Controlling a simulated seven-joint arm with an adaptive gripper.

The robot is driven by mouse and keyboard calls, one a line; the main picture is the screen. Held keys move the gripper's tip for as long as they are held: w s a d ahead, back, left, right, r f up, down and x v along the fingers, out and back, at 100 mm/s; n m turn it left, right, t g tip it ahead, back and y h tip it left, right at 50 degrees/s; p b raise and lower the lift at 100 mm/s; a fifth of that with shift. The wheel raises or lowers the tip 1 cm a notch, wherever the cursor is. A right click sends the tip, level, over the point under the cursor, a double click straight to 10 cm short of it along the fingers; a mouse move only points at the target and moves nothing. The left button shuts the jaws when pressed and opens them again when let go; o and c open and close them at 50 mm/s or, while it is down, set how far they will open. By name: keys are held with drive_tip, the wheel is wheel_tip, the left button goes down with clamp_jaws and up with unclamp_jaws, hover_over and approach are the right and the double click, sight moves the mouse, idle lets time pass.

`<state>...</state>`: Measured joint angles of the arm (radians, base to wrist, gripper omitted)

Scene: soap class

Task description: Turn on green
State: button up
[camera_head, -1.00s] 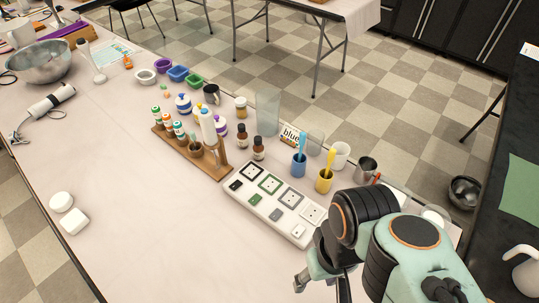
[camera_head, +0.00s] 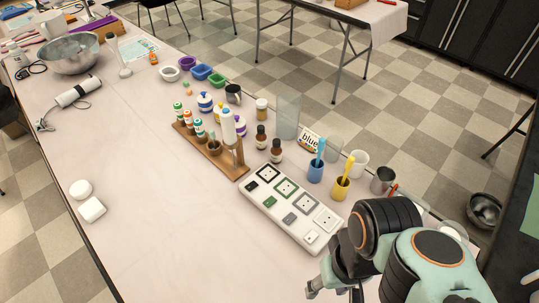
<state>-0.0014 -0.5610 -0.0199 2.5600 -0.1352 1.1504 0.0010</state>
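A white switch panel (camera_head: 252,202) lies on the table at centre right. Its far row has square framed sockets. Its near row has small switches: a black one (camera_head: 253,186), a green one (camera_head: 270,201), a grey one (camera_head: 290,218) and a white one (camera_head: 311,237). The green switch lies below the green-framed socket (camera_head: 287,187). Whether it is on or off is too small to tell. My gripper (camera_head: 335,290) is at the bottom edge, below the panel's white end and apart from the green switch. It is partly cut off and hidden by my arm; I see nothing held.
A wooden rack (camera_head: 233,172) with bottles stands left of the panel. Brown bottles (camera_head: 276,153), a blue cup (camera_head: 315,173) and a yellow cup (camera_head: 340,189) stand behind it. White soap pieces (camera_head: 92,209) lie far left. The table in front of the panel is clear.

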clamp_jaws()
drive_tip(key=w+a+r+n+t, duration=0.1)
drive_tip(key=w+r+n, duration=0.25)
drive_tip(key=w, duration=0.65)
drive_tip(key=w+a+r+n+t, duration=0.1)
drive_tip(key=w+a+r+n, duration=0.2)
drive_tip(key=w, duration=0.6)
drive_tip(key=w+a+f+n+g, duration=0.1)
drive_tip(key=w+a+f+g, duration=0.1)
drive_tip(key=w+f, duration=0.7)
wheel_tip(320, 180, down, 4)
drive_tip(key=shift+a+f+g, duration=0.1)
drive_tip(key=shift+a+g, duration=0.3)
drive_tip(key=shift+a, duration=0.35)
drive_tip(key=shift+w, duration=0.1)
